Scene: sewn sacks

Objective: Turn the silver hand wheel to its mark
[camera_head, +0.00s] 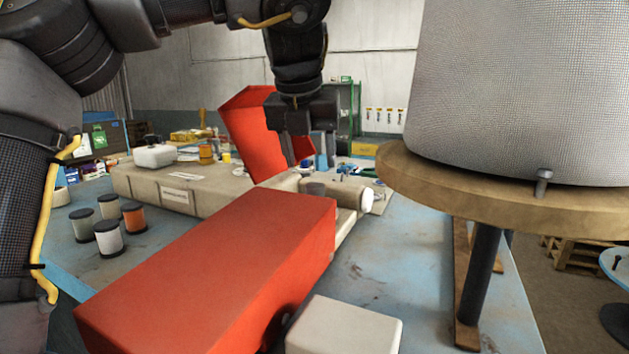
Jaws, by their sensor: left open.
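A beige sewing-machine-like body (235,190) lies across the blue bench. At its right end is a small pale, silvery round part (367,199), which looks like the hand wheel; its mark cannot be made out. My left gripper (306,150) hangs down from above, open and with nothing seen between its fingers. It appears above and to the left of the round part, apart from it. My right gripper is not in view.
A long red block (215,265) and a pale box (345,326) fill the front. A red panel (255,125) stands behind my gripper. Several thread spools (108,237) stand at left. A round wooden top (450,196) bearing a grey woven drum (520,90) blocks the right.

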